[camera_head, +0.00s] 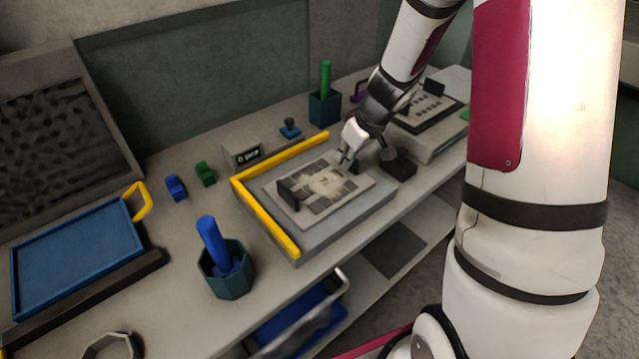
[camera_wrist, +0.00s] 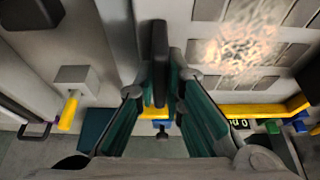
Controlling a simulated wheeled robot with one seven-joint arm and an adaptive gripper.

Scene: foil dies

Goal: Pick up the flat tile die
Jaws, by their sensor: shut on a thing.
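A thin dark plate, which looks like the flat tile die (camera_wrist: 160,60), stands between my fingers in the wrist view. My gripper (camera_wrist: 160,88) is shut on it, with one teal-lined finger on each side. In the head view my gripper (camera_head: 348,156) is low at the right edge of the patterned sheet (camera_head: 315,208). The die is mostly hidden there by the fingers. I cannot tell whether it touches the surface below.
A yellow corner rail (camera_head: 265,220) borders the grey platform on its left and back. A dark block (camera_head: 288,190) stands on the sheet's left part. Another dark block (camera_head: 398,163) is just right of my gripper. A blue-handled tool stands in a teal cup (camera_head: 228,282) at front left.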

